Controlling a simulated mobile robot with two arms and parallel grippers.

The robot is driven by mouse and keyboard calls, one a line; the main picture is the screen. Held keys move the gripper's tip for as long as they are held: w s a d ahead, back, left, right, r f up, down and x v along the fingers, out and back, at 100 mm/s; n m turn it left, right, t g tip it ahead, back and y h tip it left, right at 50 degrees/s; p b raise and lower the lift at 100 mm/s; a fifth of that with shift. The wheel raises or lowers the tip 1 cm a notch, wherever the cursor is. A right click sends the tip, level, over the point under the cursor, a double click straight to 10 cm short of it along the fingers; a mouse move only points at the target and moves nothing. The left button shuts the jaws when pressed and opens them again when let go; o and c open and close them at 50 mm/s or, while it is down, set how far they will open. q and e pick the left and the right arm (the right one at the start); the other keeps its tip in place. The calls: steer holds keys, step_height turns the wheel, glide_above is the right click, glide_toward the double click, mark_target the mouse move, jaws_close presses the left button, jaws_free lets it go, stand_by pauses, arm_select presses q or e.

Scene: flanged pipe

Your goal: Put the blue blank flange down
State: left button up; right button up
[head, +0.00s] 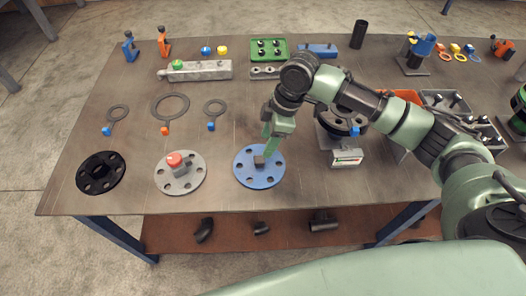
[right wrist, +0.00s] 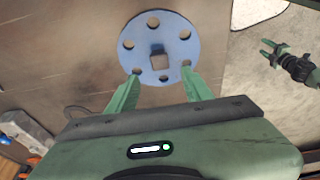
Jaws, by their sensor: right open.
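The blue blank flange (head: 247,178) lies flat on the table near its front edge in the head view. It is a blue disc with a ring of holes and a square grey knob (head: 259,161) in its middle. My right gripper (head: 268,152) is just above the flange at the knob. In the right wrist view the two green fingers of my right gripper (right wrist: 161,90) are spread apart. The blue blank flange (right wrist: 138,35) shows beyond their tips, with its knob (right wrist: 159,60) clear of both fingers.
A grey flange with a red knob (head: 181,180) and a black flange (head: 101,173) lie to the left. Ring gaskets (head: 170,107) with coloured tabs lie behind. A dark flanged pipe on a stand (head: 345,145) is to the right. The table's front edge (head: 200,215) is close.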

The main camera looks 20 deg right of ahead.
steer(key=shift+v, duration=2.15)
